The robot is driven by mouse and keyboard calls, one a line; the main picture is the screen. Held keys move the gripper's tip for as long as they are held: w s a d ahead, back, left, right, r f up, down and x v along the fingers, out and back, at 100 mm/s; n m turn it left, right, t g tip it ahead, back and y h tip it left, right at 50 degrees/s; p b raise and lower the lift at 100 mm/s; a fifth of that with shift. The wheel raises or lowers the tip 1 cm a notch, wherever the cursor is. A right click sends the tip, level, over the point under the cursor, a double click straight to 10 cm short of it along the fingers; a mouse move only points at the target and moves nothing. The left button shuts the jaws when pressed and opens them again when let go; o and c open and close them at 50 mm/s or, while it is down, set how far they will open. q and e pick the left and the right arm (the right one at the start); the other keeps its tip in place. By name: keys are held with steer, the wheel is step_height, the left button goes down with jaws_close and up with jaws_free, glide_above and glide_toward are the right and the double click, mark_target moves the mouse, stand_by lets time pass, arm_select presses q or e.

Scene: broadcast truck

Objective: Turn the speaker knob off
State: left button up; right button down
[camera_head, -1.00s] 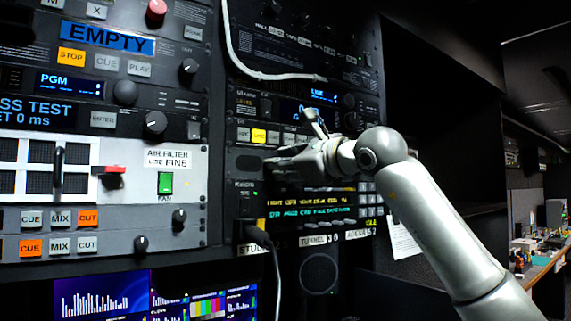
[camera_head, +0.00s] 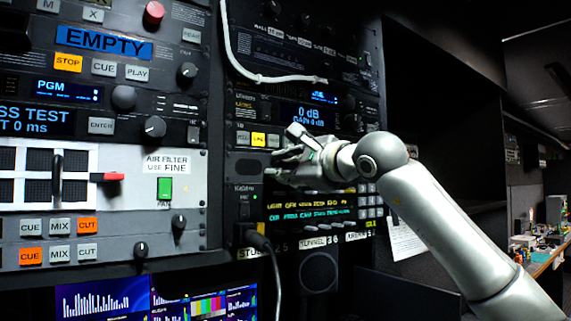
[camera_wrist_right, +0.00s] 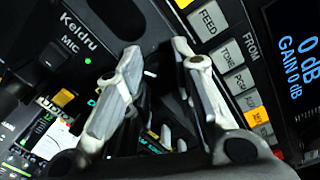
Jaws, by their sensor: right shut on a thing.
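The MIC panel (camera_wrist_right: 72,50), marked Keldru, lies beside the fingers in the wrist view. My left gripper is not in view.
The 0 dB display (camera_head: 308,114) is just above the hand. Buttons (camera_wrist_right: 225,50) lie close to the fingers. Open dark shelf space is to the right.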

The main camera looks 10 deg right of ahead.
steer(key=shift+n+p, duration=0.35)
steer(key=shift+n, duration=0.95)
steer(key=shift+f, duration=0.1)
steer(key=c, duration=1.2)
jaws_free()
steer(key=shift+a, duration=0.1)
steer(key=shift+s, duration=0.15)
steer(key=v, duration=1.2)
